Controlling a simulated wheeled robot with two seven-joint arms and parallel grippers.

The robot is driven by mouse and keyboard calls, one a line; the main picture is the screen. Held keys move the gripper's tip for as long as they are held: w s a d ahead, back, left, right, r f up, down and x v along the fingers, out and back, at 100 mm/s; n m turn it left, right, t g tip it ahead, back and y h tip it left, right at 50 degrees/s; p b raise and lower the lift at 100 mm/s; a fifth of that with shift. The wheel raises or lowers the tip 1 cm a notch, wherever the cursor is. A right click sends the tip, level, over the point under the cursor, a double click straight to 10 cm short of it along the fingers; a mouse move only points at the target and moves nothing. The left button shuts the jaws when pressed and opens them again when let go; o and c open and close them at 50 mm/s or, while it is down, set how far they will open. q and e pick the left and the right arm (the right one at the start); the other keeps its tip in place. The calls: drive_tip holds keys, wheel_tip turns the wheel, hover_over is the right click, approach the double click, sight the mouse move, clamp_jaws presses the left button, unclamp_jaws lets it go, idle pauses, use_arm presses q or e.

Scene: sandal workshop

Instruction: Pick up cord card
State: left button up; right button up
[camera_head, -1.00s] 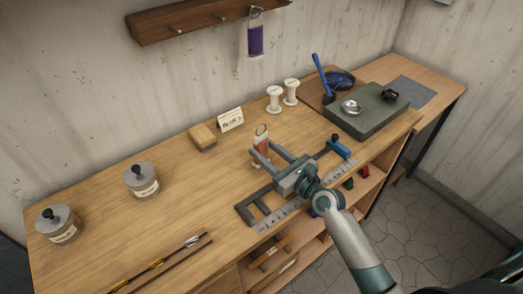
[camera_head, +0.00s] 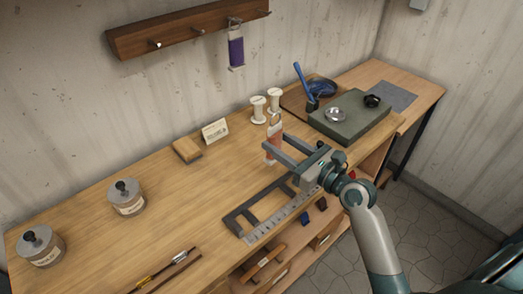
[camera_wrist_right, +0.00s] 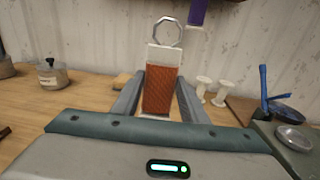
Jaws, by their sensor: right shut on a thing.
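The cord card wound with orange-brown cord (camera_head: 274,150) has pale ends and a metal ring at its top. My right gripper (camera_head: 274,141) is shut on it and holds it upright above the workbench. In the right wrist view the orange-brown card (camera_wrist_right: 160,92) stands between the two fingers, its ring (camera_wrist_right: 167,32) above. A second card, wound with purple cord (camera_head: 236,52), hangs from the wall rail. My left gripper is not in view.
White spools (camera_head: 258,110), a label card (camera_head: 215,131) and a tan block (camera_head: 187,150) stand at the back. A dark frame with a ruler (camera_head: 262,232) lies at the front edge. A green-grey slab (camera_head: 350,130) is at right. Lidded jars (camera_head: 126,198) stand left. The middle-left bench is clear.

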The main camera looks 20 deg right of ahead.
sight(283, 132)
drive_tip(key=shift+s+d+r, duration=0.55)
drive_tip(key=shift+d+r, duration=0.05)
drive_tip(key=shift+d, duration=0.15)
drive_tip(key=shift+s+d+r, duration=0.55)
drive_tip(key=shift+d, duration=0.15)
idle(0.8)
drive_tip(key=shift+w, duration=0.2)
